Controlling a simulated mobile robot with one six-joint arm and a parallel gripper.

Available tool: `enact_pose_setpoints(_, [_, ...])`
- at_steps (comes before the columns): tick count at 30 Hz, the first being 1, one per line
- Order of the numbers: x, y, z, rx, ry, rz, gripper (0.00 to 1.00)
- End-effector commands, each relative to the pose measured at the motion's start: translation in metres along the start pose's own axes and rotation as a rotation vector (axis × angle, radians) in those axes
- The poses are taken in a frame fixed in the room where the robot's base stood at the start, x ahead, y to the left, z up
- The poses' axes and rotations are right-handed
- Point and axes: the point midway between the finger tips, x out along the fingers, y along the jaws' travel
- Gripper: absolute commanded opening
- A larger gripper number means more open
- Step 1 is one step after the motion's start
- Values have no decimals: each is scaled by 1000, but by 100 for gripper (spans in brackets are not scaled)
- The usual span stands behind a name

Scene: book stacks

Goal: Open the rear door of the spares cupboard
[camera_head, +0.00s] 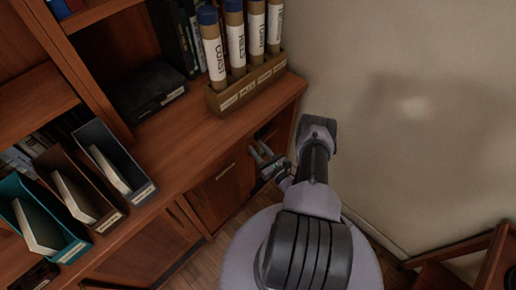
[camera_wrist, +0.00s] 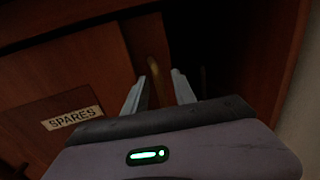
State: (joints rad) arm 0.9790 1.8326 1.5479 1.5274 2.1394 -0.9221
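The spares cupboard is the low wooden cupboard under the shelf top. Its front door (camera_wrist: 35,98) carries a white SPARES label (camera_wrist: 72,118) in the wrist view. Right of it is a narrow brown panel (camera_wrist: 140,42), seemingly the rear door, with an upright brass-coloured strip (camera_wrist: 156,72) near its right edge. A dark gap shows right of the strip. My gripper (camera_wrist: 159,76) is open, one finger on each side of the strip as seen from the wrist; contact cannot be told. In the head view my gripper (camera_head: 259,149) is at the cupboard's right end.
The wooden top (camera_head: 176,151) overhangs the cupboard. On it stand a box of labelled tubes (camera_head: 246,84) and several file holders (camera_head: 112,160). A plain wall (camera_head: 420,120) rises close on the right. A wooden piece of furniture (camera_head: 470,255) stands at lower right.

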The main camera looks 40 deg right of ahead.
Motion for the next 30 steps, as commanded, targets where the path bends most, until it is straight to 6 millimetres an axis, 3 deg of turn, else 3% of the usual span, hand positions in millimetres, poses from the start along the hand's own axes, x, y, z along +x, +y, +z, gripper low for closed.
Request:
enact_pose_setpoints(5, [-3, 0, 1, 0, 0, -1, 32])
enact_pose_setpoints(8, [-17, -1, 2, 2, 2, -3, 32])
enact_pose_setpoints(21, [-146, -2, 2, 1, 0, -9, 32])
enact_pose_setpoints(25, [-167, -2, 1, 0, -1, -5, 32])
enact_pose_setpoints(30, [-175, 0, 0, 0, 0, -1, 32])
